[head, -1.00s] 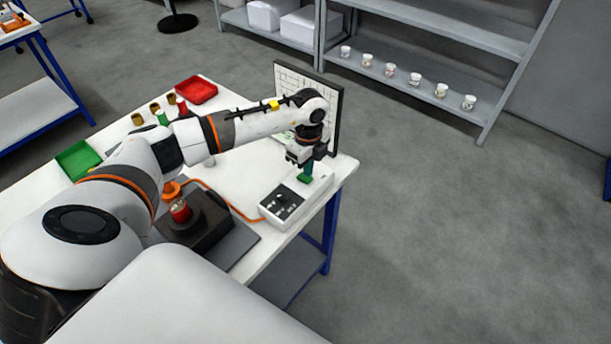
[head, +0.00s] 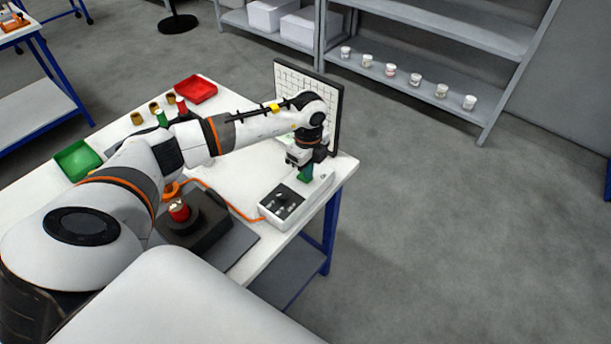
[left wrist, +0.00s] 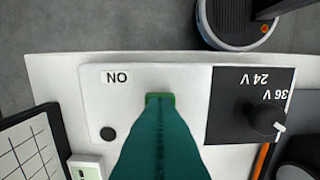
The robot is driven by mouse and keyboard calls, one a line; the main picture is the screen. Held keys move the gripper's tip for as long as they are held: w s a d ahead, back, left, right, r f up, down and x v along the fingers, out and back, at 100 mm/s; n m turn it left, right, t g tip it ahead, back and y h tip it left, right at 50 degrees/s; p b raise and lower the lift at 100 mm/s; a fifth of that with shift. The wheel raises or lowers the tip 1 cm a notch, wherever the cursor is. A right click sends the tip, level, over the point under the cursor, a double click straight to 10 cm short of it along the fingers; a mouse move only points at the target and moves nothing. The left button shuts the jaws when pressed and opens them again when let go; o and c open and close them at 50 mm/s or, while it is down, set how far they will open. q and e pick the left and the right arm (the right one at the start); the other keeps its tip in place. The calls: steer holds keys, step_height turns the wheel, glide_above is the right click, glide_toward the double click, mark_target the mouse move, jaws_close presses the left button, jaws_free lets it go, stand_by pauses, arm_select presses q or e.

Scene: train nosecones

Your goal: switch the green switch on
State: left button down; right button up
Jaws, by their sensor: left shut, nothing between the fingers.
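The white power box (head: 318,190) stands at the right end of the table, with a black knob panel on its near side. The green switch (left wrist: 160,97) shows in the left wrist view as a thin bright green edge, with the rest hidden behind my fingers. An upside-down "ON" label (left wrist: 116,77) is printed to its left. My left gripper (head: 305,175) is shut with nothing between its teal fingers. It points down at the switch, and its tips (left wrist: 160,106) look at or against it; contact is unclear. The switch's position cannot be told. My right gripper is not in view.
A black knob (left wrist: 262,118) sits on the box's panel, marked 24 V and 36 V. A gridded white board (head: 325,100) stands behind my wrist. An orange cable (head: 232,208) runs to the box from a dark device (head: 212,232). Red (head: 197,90) and green (head: 78,160) trays lie farther left.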

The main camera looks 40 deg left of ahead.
arm_select(q)
steer(key=shift+s+f, duration=0.1)
steer(key=shift+f, duration=0.3)
steer(key=shift+r+p, duration=0.5)
steer(key=shift+r, duration=0.3)
steer(key=shift+r+p, duration=1.95)
steer(key=shift+r, duration=0.8)
steer(key=shift+f, duration=0.1)
